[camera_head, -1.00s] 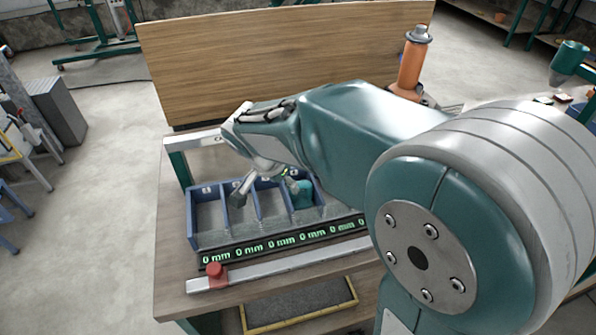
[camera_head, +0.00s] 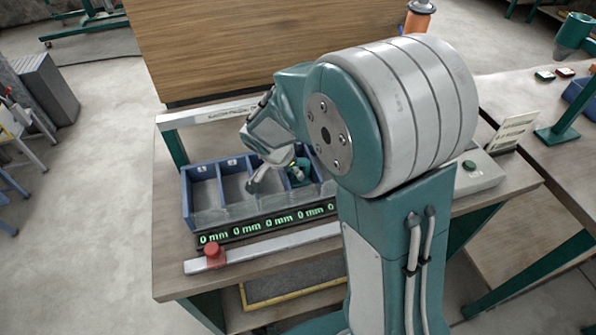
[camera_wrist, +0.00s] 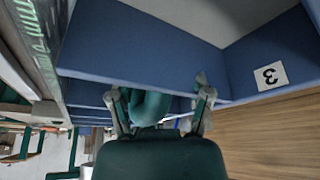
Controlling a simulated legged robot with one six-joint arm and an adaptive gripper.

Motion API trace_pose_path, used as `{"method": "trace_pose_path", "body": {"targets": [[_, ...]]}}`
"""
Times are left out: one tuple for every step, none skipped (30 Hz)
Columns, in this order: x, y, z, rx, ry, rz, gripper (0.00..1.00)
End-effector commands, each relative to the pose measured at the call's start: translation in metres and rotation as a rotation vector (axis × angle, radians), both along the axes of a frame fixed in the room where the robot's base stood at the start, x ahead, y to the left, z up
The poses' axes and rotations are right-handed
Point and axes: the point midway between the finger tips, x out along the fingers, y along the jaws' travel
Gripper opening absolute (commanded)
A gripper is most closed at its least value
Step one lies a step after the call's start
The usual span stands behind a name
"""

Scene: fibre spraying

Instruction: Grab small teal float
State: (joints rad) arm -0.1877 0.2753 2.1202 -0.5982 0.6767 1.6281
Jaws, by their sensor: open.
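The small teal float (camera_head: 299,176) is in a compartment of the blue bin (camera_head: 187,205) on the workbench, partly hidden by my gripper. My gripper (camera_head: 279,174) reaches down into the bin, with its fingers spread around or beside the float. In the wrist view, a rounded teal form, which looks like the float (camera_wrist: 151,106), shows between the two open fingers of my gripper (camera_wrist: 161,97). I cannot tell whether either finger touches it.
Blue dividers stand close to the fingers, and a label reading 3 (camera_wrist: 271,76) is on a bin wall. A display strip with green "0 mm" readings (camera_head: 265,223) and a rail with a red knob (camera_head: 214,254) run along the front. A wooden panel (camera_head: 230,50) stands behind.

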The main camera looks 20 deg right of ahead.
Motion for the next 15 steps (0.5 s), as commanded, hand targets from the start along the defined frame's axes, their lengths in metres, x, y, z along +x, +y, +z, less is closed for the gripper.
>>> {"method": "trace_pose_path", "body": {"targets": [[0.0005, -0.0018, -0.0045, -0.001, 0.003, -0.002, 0.65], [0.0008, -0.0022, -0.0058, 0.0, 0.002, -0.002, 0.65], [0.0012, -0.0024, -0.0067, 0.001, 0.001, -0.002, 0.65], [0.0014, -0.0024, -0.007, 0.001, 0.0, -0.002, 0.65], [0.0015, -0.0023, -0.007, 0.002, -0.001, -0.001, 0.65], [0.0015, -0.0023, -0.0068, 0.001, -0.001, -0.001, 0.65], [0.0015, -0.0022, -0.0067, 0.001, -0.001, -0.001, 0.65], [0.0014, -0.0022, -0.0066, 0.001, -0.001, -0.001, 0.65], [0.0014, -0.0022, -0.0066, 0.001, -0.001, -0.001, 0.65], [0.0014, -0.0022, -0.0065, 0.001, -0.001, -0.001, 0.52], [0.0014, -0.0022, -0.0065, 0.001, -0.001, -0.001, 0.39], [0.0014, -0.0021, -0.0064, 0.001, -0.001, -0.001, 0.21], [0.0014, -0.0021, -0.0064, 0.001, -0.001, -0.001, 0.07], [0.0014, -0.0022, -0.0065, 0.001, -0.001, -0.001, 0.0], [0.0014, -0.0021, -0.0066, 0.001, 0.0, -0.001, 0.0]]}}
